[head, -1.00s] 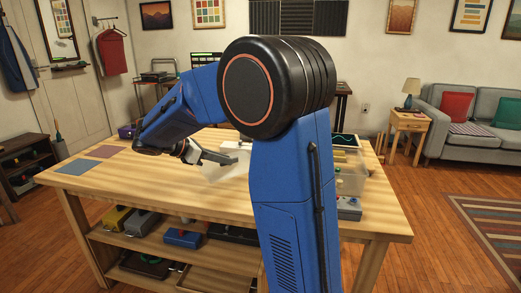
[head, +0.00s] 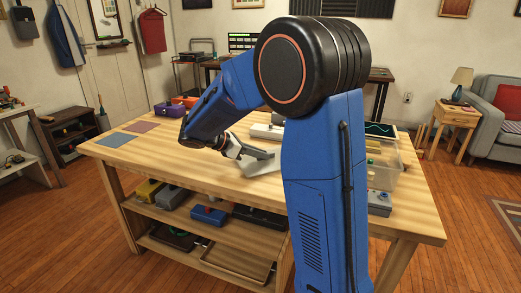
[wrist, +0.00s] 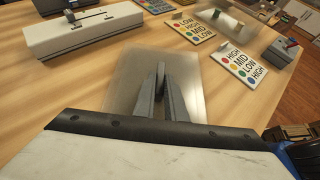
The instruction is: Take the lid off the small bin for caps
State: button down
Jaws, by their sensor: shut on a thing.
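My gripper (head: 247,154) is low over the middle of the wooden table in the head view. In the wrist view its two fingers (wrist: 162,72) come together on a thin, see-through grey square panel, which looks like the lid (wrist: 190,85). The panel also shows in the head view (head: 264,166), tilted beside the fingertips. The fingers hide where they grip it. I cannot tell whether it touches the table. A clear bin (head: 386,172) with small coloured things in it stands at the table's right side, partly behind my arm. I cannot tell which bin is for caps.
The wrist view shows a long white box (wrist: 85,37) at upper left and cards with coloured dots (wrist: 237,62) at right. A grey box (head: 380,204) stands near the table's right edge. Two mats (head: 114,139) lie at the left. The table's front left is bare.

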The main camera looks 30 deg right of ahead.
jog(key=shift+f, duration=0.15)
jog(key=c, duration=1.7)
grip_release()
jog(key=shift+c, duration=0.2)
jog(key=shift+a, duration=0.1)
jog(key=v, duration=1.7)
